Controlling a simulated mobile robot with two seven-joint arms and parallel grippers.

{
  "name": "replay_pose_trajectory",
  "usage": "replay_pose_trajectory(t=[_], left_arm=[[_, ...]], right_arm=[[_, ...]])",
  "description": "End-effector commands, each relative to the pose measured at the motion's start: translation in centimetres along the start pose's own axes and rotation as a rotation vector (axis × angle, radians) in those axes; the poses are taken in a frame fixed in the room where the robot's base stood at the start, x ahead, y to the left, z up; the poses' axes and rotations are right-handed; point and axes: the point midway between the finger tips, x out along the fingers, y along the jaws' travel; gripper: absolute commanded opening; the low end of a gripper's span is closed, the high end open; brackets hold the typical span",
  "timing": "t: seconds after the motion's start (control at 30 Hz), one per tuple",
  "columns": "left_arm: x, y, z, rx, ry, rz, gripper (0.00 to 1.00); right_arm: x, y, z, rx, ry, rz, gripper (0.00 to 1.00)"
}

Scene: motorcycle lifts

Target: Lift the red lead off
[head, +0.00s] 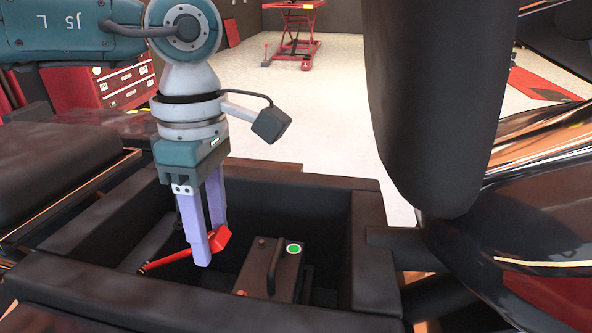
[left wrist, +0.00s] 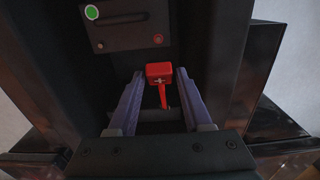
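The red lead (head: 219,239) has a blocky red end and a thin red arm running down to the left, inside a dark open compartment. In the left wrist view its red block (left wrist: 160,72) is between my two fingers, with a visible gap on each side. My left gripper (head: 210,250) points down into the compartment, open, its lilac fingers on either side of the lead. The dark battery (head: 288,267) with a green dot and a handle is just right of the lead; it also shows in the left wrist view (left wrist: 128,28). My right gripper is not in view.
Thick dark walls (head: 200,300) surround the compartment. A large dark rounded form (head: 440,100) hangs at the right, beside glossy motorcycle bodywork (head: 530,220). A dark seat (head: 55,170) is at left. A red lift (head: 293,35) stands far behind on open floor.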

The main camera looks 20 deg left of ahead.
Motion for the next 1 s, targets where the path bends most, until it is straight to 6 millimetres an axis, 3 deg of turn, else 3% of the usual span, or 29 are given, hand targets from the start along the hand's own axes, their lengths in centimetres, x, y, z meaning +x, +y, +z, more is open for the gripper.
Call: replay_pose_trajectory(t=[0.07, 0.4, 1.0], left_arm=[[-0.02, 0.00, 0.01, 0.000, 0.000, 0.000, 0.39], [-0.03, 0.00, 0.01, 0.000, 0.000, 0.000, 0.01], [-0.05, 0.00, 0.02, 0.000, 0.000, 0.000, 0.00]], right_arm=[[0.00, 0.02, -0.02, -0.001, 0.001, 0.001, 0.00], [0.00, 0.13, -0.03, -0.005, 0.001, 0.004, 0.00], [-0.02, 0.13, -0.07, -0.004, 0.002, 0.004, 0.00]])
